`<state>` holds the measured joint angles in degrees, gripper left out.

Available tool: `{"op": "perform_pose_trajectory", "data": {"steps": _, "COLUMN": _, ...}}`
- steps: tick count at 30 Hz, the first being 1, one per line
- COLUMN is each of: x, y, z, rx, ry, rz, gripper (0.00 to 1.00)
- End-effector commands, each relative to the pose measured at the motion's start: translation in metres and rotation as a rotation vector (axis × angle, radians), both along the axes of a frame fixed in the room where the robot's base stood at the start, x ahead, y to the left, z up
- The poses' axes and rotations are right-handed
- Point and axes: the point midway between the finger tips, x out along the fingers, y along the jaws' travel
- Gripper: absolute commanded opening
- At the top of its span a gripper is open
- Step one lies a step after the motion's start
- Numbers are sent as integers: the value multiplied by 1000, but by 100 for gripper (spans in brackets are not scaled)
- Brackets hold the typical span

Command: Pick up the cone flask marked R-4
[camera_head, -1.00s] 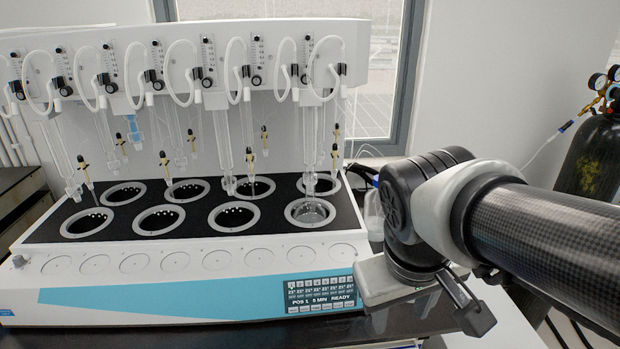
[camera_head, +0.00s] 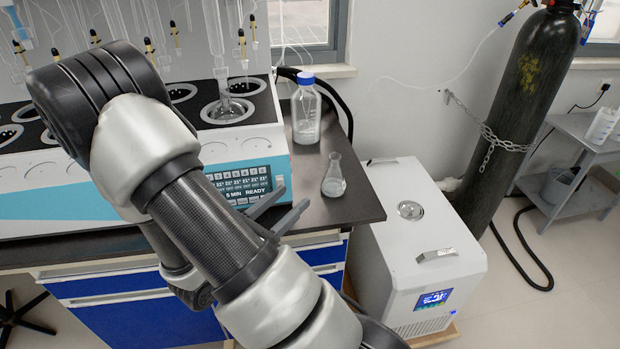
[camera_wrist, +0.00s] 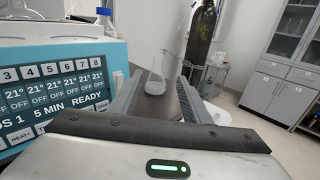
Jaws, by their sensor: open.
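A clear cone flask (camera_head: 333,178) with pale contents at its bottom stands upright on the dark bench (camera_head: 362,207), near its right edge. No R-4 mark is readable on it. My gripper (camera_head: 296,196) is open and empty. It is low over the front of the bench, to the left of and nearer than the flask, its fingers pointing towards it. In the wrist view the flask (camera_wrist: 155,84) shows between the two fingers, apart from them and beyond the tips.
A blue-capped bottle (camera_head: 306,110) stands behind the flask. The distiller (camera_head: 255,135) with its display is close on my gripper's left. A white chiller box (camera_head: 415,240) stands right of the bench, with a chained gas cylinder (camera_head: 520,100) beyond.

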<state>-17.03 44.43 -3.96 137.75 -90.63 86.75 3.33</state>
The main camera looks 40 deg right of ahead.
Motion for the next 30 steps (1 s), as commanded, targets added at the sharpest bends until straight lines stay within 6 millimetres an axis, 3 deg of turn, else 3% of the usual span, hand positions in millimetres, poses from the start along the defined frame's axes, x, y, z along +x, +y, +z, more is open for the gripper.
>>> {"op": "perform_pose_trajectory", "data": {"steps": 5, "x": 8, "y": -11, "z": -6, "rx": -18, "ry": 18, "rz": 27, "gripper": 44}}
{"op": "perform_pose_trajectory", "data": {"steps": 18, "x": 31, "y": -98, "z": -7, "rx": -15, "ry": 16, "rz": 22, "gripper": 44}}
{"op": "perform_pose_trajectory", "data": {"steps": 30, "x": 37, "y": -137, "z": -10, "rx": -14, "ry": 18, "rz": 22, "gripper": 44}}
